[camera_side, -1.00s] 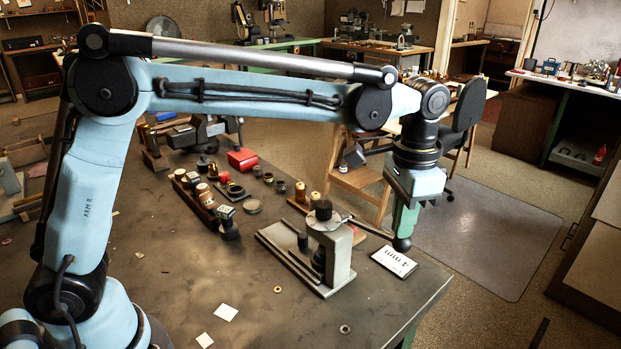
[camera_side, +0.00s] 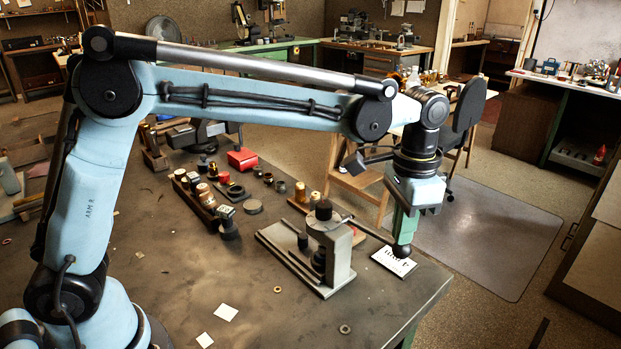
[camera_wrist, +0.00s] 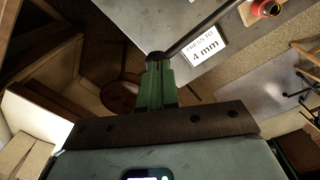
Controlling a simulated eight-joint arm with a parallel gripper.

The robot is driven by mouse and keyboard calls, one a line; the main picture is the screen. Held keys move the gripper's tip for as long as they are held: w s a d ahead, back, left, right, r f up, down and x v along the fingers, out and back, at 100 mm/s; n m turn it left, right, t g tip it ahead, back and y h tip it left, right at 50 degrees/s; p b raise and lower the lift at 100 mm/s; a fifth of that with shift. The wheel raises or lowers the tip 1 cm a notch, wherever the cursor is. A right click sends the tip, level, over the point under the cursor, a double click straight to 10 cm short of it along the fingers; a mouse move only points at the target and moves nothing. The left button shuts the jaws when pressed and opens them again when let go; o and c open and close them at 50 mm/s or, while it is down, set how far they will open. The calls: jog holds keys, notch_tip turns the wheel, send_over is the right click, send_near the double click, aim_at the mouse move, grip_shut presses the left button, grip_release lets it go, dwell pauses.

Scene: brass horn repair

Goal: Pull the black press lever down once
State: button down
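The grey press (camera_side: 335,255) stands on the dark bench, with a black knob on its top. Its lever runs from the press head to the right and slopes down to a round black end knob (camera_side: 402,251). My gripper (camera_side: 403,238) is above this knob, with its green fingers pointing down and their tips at the knob. In the wrist view, the fingers (camera_wrist: 160,85) lie close together, and the lever knob (camera_wrist: 157,57) shows at their tips. The lever rod (camera_wrist: 200,30) runs up and right from it. The fingers look shut, touching the knob from above; the contact itself is partly hidden.
A white card reading "PRESS TO 4 mm" (camera_wrist: 205,46) lies on the bench near the knob; it also shows in the side view (camera_side: 394,262). Small parts and a red box (camera_side: 242,158) stand behind the press. The bench's right edge is close by.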

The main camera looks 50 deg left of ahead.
jog(key=shift+f, duration=0.7)
dwell(0.6)
dwell(0.5)
jog(key=shift+r, duration=4)
jog(key=shift+s+a, duration=0.1)
jog(key=s+a+f+n+t, duration=0.3)
jog(key=s+a, duration=0.4)
jog(key=a, duration=0.1)
jog(key=s+a+f+n+t, duration=0.3)
jog(key=s+a+f+t, duration=0.1)
jog(key=s+a, duration=0.3)
jog(key=shift+a, duration=1)
